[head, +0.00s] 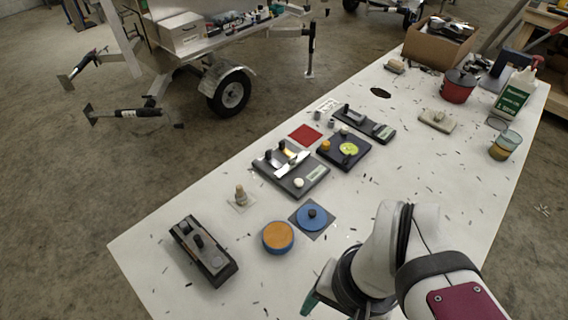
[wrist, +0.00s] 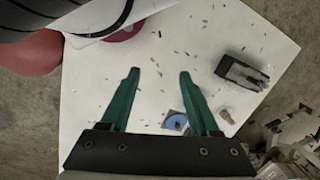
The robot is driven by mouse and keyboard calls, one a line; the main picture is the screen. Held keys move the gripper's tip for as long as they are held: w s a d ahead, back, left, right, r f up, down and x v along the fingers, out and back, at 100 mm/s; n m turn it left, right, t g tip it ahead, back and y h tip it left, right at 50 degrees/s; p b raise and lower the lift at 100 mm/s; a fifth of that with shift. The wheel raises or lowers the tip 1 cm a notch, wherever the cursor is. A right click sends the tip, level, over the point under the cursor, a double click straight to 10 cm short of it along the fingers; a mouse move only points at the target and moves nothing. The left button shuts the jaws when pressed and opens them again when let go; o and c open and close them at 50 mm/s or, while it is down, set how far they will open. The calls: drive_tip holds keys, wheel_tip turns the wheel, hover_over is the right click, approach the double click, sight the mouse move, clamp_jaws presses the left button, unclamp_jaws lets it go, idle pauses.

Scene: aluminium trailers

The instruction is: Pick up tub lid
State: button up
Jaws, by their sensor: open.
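The tub lid looks to be the blue disc with a dark knob (head: 312,215), lying on a grey square on the white table. Beside it stands a round tub (head: 278,238) with orange contents and a blue rim, open at the top. In the wrist view the lid (wrist: 174,122) shows between the green fingers, nearer the right one and partly cut off by it. My gripper (wrist: 158,74) is open and empty, above the table and apart from the lid. In the head view a green finger (head: 311,301) shows at the front edge, mostly hidden by my arm. The tub is not clearly visible in the wrist view.
A black clamp-like block (head: 204,252) lies left of the tub, and a small brass piece (head: 240,196) stands behind. Dark fixture plates (head: 290,170) lie farther back. A red pot (head: 458,88) and a green-labelled bottle (head: 513,95) stand far right. Small shavings litter the table.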

drive_tip(key=w+r+n, duration=0.2)
drive_tip(key=w+n, duration=0.5)
drive_tip(key=w, duration=0.3)
drive_tip(key=n+h, duration=0.2)
drive_tip(key=n, duration=1.1)
hover_over(313, 212)
wheel_tip(313, 212, down, 6)
drive_tip(key=shift+n, duration=0.7)
wheel_tip(313, 212, down, 17)
drive_tip(key=shift+w+r, duration=0.1)
drive_tip(key=shift+r, duration=0.05)
clamp_jaws()
